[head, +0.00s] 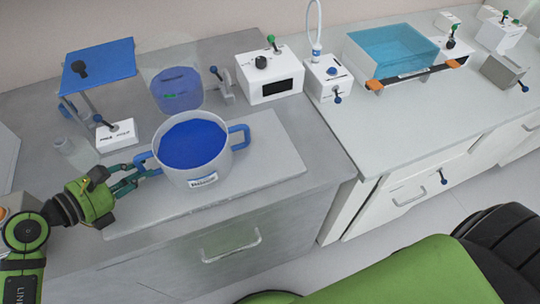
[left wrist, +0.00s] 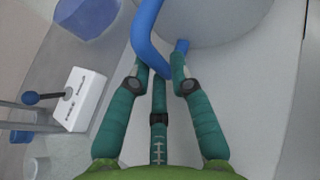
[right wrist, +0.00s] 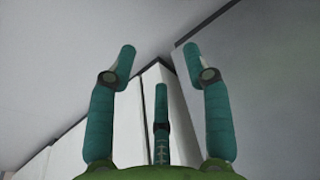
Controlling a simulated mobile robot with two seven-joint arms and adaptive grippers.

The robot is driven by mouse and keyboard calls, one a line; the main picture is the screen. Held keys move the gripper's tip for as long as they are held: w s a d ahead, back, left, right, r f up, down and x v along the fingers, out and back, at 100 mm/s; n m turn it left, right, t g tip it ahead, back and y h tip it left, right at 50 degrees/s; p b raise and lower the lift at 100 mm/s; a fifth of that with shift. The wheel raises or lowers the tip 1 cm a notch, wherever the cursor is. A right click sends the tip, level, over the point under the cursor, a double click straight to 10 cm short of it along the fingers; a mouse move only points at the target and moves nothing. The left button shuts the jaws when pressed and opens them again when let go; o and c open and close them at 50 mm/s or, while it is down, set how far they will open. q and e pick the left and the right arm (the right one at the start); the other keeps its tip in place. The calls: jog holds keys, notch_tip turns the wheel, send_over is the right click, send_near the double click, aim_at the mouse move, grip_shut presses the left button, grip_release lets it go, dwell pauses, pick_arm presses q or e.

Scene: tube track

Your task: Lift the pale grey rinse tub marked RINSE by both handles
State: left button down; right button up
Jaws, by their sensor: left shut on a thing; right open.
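The pale grey round tub (head: 215,172), with blue liquid inside and a small front label too small to read surely, stands upright on a light mat (head: 270,150). It has a left blue handle (head: 142,160) and a right blue handle (head: 240,134). My left gripper (head: 138,172) is shut on the left handle. In the left wrist view, the handle (left wrist: 146,35) runs down between the fingertips (left wrist: 160,72), and the tub wall (left wrist: 215,20) is behind. My right gripper (right wrist: 158,62) is open and empty in the right wrist view, away from the tub; the right handle is free.
A stand with a blue top (head: 98,62) and a clear jar (head: 75,152) are left of the tub. A blue round container (head: 177,90) and a white box with a dark display (head: 268,75) stand behind. A clear blue tank (head: 392,58) is on the right counter.

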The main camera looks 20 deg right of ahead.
pick_arm(q)
jog(key=shift+f, duration=0.1)
pick_arm(e)
jog(key=w+a+r+m+t+y, duration=0.1)
jog(key=w+r+m+t+y, duration=0.15)
jog(key=w+r+m, duration=0.55)
jog(key=w+r+m+t+y, duration=0.25)
jog(key=w+r+m, duration=0.2)
jog(key=r, duration=0.55)
jog(key=w+a+r+m+t+y, duration=0.1)
jog(key=a+r+m+y, duration=0.15)
jog(key=r, duration=0.65)
jog(key=w+a+r+m+t+y, duration=0.1)
jog(key=w+a+r+m+y, duration=0.2)
jog(key=r, duration=0.7)
jog(key=a+r+m+t+y, duration=0.1)
jog(key=a+r+m+t, duration=0.1)
jog(key=a+r, duration=0.5)
jog(key=m+t+h, duration=0.2)
jog(key=m+t, duration=0.2)
jog(key=m, duration=0.3)
send_near(247, 132)
jog(key=v, duration=0.3)
jog(key=shift+s, duration=0.4)
jog(key=shift+w+d+r, duration=0.1)
jog(key=shift+w, duration=0.45)
jog(key=x, duration=1.1)
jog(key=shift+a, duration=0.25)
